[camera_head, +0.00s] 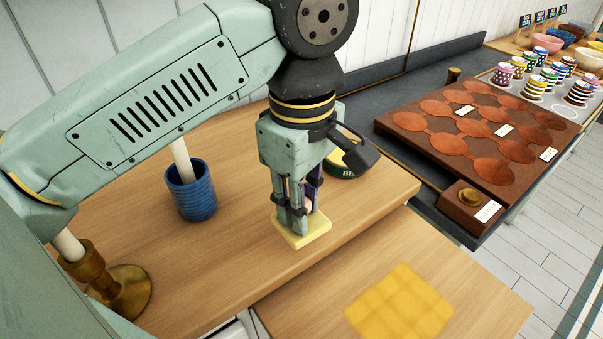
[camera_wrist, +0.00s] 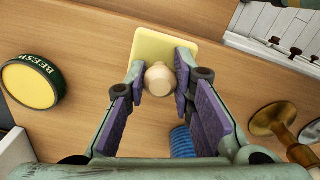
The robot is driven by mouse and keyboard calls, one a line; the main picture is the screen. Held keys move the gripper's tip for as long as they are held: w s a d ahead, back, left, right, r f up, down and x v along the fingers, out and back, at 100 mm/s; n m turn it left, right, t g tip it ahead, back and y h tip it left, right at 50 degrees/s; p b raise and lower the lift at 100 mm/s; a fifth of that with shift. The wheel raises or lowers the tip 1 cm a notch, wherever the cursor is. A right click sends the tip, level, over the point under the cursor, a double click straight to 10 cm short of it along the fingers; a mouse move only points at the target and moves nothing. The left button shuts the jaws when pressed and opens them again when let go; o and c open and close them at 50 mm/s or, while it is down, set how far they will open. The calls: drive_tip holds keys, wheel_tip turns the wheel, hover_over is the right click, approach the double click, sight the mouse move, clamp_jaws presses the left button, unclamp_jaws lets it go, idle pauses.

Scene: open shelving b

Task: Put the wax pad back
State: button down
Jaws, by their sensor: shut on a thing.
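The wax pad is a pale yellow square block (camera_head: 302,234) with a round wooden knob on top. My gripper (camera_head: 304,207) points down with its fingers shut on the knob. In the wrist view the knob (camera_wrist: 160,78) sits between the purple-lined fingertips, and the yellow block (camera_wrist: 163,48) shows beyond it. The pad is low over the wooden worktop near its front edge; I cannot tell if it touches. The round green beeswax tin (camera_head: 347,170), with a yellow top, stands behind my gripper, partly hidden; it also shows in the wrist view (camera_wrist: 30,88).
A blue ribbed cup (camera_head: 192,192) and a brass stand (camera_head: 124,292) are on the worktop at left. A yellow patch (camera_head: 399,304) lies on the lower board in front. A brown tray with round recesses (camera_head: 440,122) and patterned cups are at right.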

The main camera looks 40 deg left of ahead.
drive_tip(key=w+a, duration=0.1)
drive_tip(key=w, duration=0.1)
drive_tip(key=w+a+p, duration=0.1)
drive_tip(key=w+a, duration=0.2)
drive_tip(key=w, duration=0.1)
drive_tip(key=shift+a+f+p, duration=0.2)
drive_tip(key=shift+f+p, duration=0.1)
drive_tip(key=shift+p, duration=0.05)
drive_tip(key=f, duration=0.1)
drive_tip(key=f+p, duration=0.1)
drive_tip(key=w+f, duration=0.1)
drive_tip(key=shift+a+f+p, duration=0.15)
drive_tip(key=shift+a+p, duration=0.15)
drive_tip(key=shift+a, duration=0.05)
drive_tip(key=shift+f, duration=0.25)
drive_tip(key=shift+f, duration=0.2)
drive_tip(key=c, duration=1.4)
unclamp_jaws()
drive_tip(key=shift+o, duration=0.2)
drive_tip(key=shift+r, duration=0.1)
drive_tip(key=shift+r, duration=0.25)
wheel_tip(320, 180, up, 12)
drive_tip(key=b, duration=0.1)
